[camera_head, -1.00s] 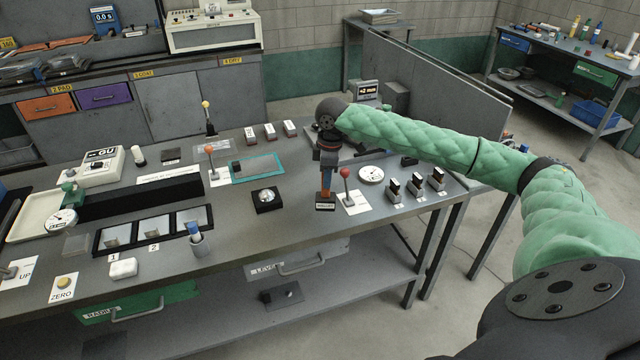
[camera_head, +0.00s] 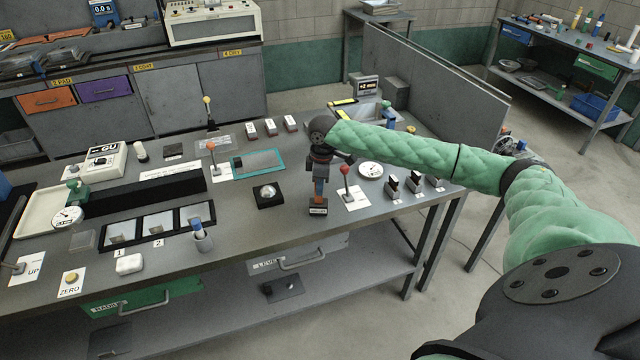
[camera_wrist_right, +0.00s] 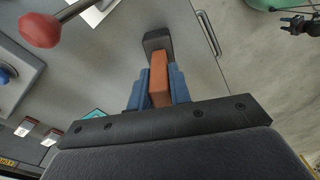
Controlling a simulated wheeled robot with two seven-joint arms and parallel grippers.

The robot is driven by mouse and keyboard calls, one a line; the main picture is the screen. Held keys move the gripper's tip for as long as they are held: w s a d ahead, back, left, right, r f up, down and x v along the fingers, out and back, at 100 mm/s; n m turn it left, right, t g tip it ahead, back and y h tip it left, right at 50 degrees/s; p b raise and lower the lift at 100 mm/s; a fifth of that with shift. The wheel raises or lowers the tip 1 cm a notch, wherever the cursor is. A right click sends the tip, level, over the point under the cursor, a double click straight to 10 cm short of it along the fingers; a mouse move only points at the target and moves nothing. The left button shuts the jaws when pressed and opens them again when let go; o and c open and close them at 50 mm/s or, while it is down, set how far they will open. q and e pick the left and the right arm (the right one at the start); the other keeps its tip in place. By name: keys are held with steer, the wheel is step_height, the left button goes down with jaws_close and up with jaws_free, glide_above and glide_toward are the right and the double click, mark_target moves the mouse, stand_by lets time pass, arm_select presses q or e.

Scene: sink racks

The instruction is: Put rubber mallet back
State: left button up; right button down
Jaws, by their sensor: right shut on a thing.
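My right gripper (camera_head: 320,182) points down over the front part of the bench, left of the red-knobbed lever (camera_head: 345,170). It is shut on the rubber mallet, whose orange handle (camera_wrist_right: 159,78) sits between the blue fingers in the right wrist view. A dark block (camera_wrist_right: 157,40) shows at the handle's far end; in the head view this block (camera_head: 318,207) carries a small pale label. I cannot tell whether it touches the bench top. A dark gripper (camera_wrist_right: 290,25) at the right wrist view's top right looks like my left one; its jaws are too small to judge.
A black box with a round dial (camera_head: 267,194) stands to the left. A teal-framed plate (camera_head: 258,162) lies behind. The bench's front edge is close.

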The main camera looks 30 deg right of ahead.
steer(key=c, duration=1.3)
jaws_free()
steer(key=shift+f, duration=0.1)
steer(key=shift+c, duration=0.2)
arm_select(q)
steer(key=shift+s+f, duration=0.1)
arm_select(e)
steer(key=shift+o, duration=0.2)
steer(key=shift+r, duration=0.2)
step_height(320, 180, up, 5)
steer(key=b, duration=0.2)
steer(key=shift+d+f+b, duration=0.1)
steer(key=shift+d+b, duration=0.05)
steer(key=shift+b, duration=0.2)
step_height(320, 180, up, 6)
steer(key=shift+s+d+f+b, duration=0.1)
steer(key=shift+s+b, duration=0.05)
steer(key=shift+b, duration=0.85)
arm_select(q)
steer(key=w+d+r, duration=0.3)
steer(key=w+r, duration=0.3)
steer(key=r, duration=0.1)
steer(key=shift+w+d, duration=0.3)
arm_select(e)
steer(key=shift+r, duration=0.6)
arm_select(q)
steer(key=shift+w, duration=0.1)
